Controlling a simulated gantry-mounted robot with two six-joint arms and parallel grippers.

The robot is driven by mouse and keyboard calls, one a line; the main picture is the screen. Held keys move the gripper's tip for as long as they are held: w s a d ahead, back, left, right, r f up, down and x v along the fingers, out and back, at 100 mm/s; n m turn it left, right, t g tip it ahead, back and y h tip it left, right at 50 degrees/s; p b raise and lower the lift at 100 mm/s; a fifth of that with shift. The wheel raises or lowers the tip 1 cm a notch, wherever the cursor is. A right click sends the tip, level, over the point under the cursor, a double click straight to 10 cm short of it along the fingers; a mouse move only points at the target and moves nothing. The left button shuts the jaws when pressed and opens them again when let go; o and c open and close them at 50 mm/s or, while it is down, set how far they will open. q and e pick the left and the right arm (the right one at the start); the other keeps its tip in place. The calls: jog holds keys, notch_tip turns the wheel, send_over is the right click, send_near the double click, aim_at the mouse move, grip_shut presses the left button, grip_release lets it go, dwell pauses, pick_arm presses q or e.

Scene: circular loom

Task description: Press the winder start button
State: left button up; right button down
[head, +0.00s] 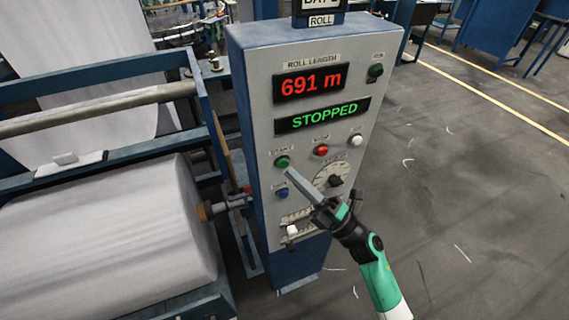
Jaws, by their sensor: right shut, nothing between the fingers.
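The winder's control panel (258,100) stands upright in the middle of the head view. Its green start button (282,161) is on the left of the upper button row, under a small label. My right gripper (290,173) is shut and empty, coming from the lower right. Its fingertips appear just below and right of the green button; I cannot tell whether they touch it. The green-lettered display (323,116) reads STOPPED, and the red one (310,82) reads 691 m. My left gripper is out of view.
A red button (321,150) and a white button (356,140) are right of the green one. A blue button (282,193) is below it. A speed dial (333,177) lies partly behind my right gripper. A large white roll (110,240) is at the left.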

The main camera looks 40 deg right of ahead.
jog(key=shift+w, duration=0.15)
jog(key=shift+w+d, duration=0.15)
jog(key=shift+w, duration=0.1)
jog(key=shift+w+d+b, duration=0.15)
jog(key=shift+w+b, duration=0.15)
jog(key=shift+w, duration=0.1)
dwell(0.8)
dwell(0.3)
jog(key=shift+s+a+p, duration=0.3)
jog(key=shift+s+p, duration=0.15)
jog(key=shift+s, duration=0.35)
jog(key=s, duration=0.1)
jog(key=s+a+p, duration=0.1)
jog(key=s, duration=0.2)
jog(key=shift+s+a+p, duration=0.35)
jog(key=shift+a+p, duration=0.05)
